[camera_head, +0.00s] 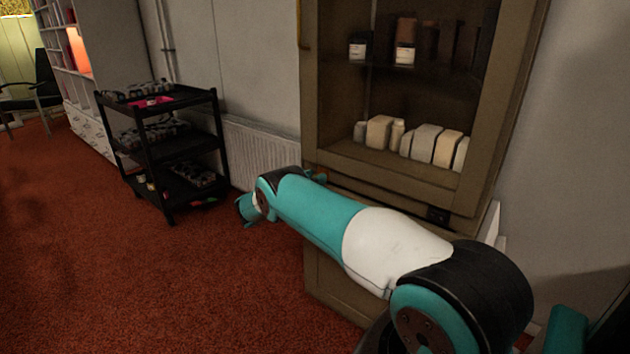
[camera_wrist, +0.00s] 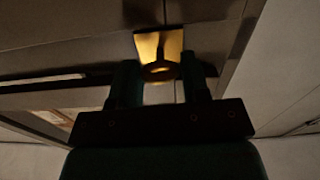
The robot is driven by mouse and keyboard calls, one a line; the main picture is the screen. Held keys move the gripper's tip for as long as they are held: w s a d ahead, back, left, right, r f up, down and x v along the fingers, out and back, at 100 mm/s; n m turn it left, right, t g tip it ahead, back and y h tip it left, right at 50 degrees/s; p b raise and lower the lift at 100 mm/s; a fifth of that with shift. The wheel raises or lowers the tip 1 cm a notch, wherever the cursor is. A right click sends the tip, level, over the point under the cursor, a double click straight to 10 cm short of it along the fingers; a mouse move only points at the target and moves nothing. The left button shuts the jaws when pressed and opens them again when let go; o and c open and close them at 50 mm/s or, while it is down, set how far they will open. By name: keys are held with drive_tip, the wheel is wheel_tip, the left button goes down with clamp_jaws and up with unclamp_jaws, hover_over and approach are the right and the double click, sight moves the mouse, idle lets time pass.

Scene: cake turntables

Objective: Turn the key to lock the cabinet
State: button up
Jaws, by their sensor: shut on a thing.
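The cabinet (camera_head: 312,95) is brown, with a glass front and goods on its shelves. In the wrist view a brass lock plate (camera_wrist: 172,42) sits on its dark surface, with the rounded key (camera_wrist: 159,71) in front of it. My gripper (camera_wrist: 158,76) has one dark finger on each side of the key and is shut on it. The key appears to be in the lock; its exact turn angle is too dim to tell. In the head view my arm covers the lock area, and the key and fingers cannot be made out clearly.
A black three-tier cart (camera_head: 165,150) with several items stands left of the cabinet. A radiator (camera_head: 262,150) is on the wall between them. The red carpet (camera_head: 150,280) is clear at the front left. A chair (camera_head: 35,95) and white shelving (camera_head: 85,110) stand farther back.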

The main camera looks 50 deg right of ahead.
drive_tip(key=n+b, duration=0.1)
drive_tip(key=n, duration=0.1)
drive_tip(key=n+b, duration=0.1)
drive_tip(key=b, duration=0.1)
drive_tip(key=shift+f+n, duration=0.2)
drive_tip(key=shift+n, duration=0.2)
drive_tip(key=n+b, duration=0.2)
drive_tip(key=n, duration=0.2)
drive_tip(key=shift+n+b, duration=0.3)
drive_tip(key=shift+b, duration=0.05)
drive_tip(key=n+b, duration=0.1)
drive_tip(key=n, duration=0.3)
drive_tip(key=shift+r+n, duration=0.1)
drive_tip(key=shift+n, duration=0.2)
drive_tip(key=shift+n+b, duration=0.3)
drive_tip(key=shift+n, duration=1.7)
drive_tip(key=o, duration=0.9)
drive_tip(key=shift+r, duration=0.1)
